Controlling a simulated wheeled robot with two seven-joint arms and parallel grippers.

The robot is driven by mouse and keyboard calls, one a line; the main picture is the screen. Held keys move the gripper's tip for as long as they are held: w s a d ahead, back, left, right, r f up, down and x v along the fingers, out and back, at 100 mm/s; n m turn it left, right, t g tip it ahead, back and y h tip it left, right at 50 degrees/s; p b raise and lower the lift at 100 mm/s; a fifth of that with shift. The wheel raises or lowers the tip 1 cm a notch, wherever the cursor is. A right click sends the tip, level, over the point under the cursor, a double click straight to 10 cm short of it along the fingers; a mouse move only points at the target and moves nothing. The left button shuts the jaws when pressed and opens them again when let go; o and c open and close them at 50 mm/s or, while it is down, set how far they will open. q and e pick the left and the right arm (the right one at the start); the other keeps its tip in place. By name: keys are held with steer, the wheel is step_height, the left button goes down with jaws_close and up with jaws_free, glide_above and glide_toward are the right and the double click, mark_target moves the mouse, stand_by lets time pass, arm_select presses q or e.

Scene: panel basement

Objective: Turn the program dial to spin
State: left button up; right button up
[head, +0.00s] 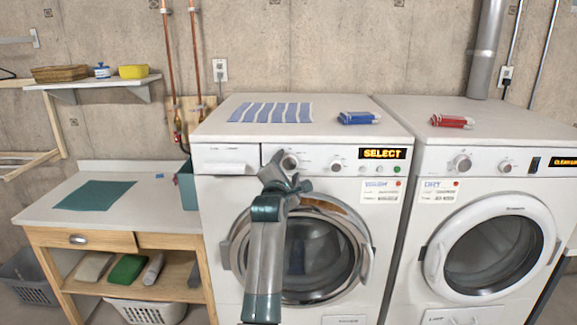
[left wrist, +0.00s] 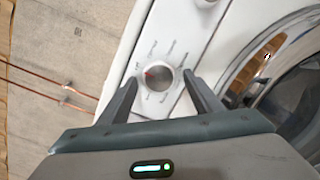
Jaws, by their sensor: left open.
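My left gripper (head: 285,172) is in front of the panel at the dial. In the left wrist view its two fingers (left wrist: 162,95) are open, one on either side below the dial, not closed on it. My right gripper is not in view.
A dryer (head: 465,216) stands right of the washer. A striped cloth (head: 271,112) and a blue item (head: 359,118) lie on the washer top; a red item (head: 451,121) lies on the dryer. A wooden table (head: 106,240) stands left.

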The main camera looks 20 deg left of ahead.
arm_select(q)
steer(key=shift+s+r, duration=0.1)
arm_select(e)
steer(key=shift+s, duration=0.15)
arm_select(q)
steer(key=c, duration=1.1)
steer(key=shift+o, duration=0.2)
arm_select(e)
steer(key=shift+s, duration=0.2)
arm_select(q)
steer(key=shift+r+m, duration=0.1)
steer(key=shift+m, duration=0.2)
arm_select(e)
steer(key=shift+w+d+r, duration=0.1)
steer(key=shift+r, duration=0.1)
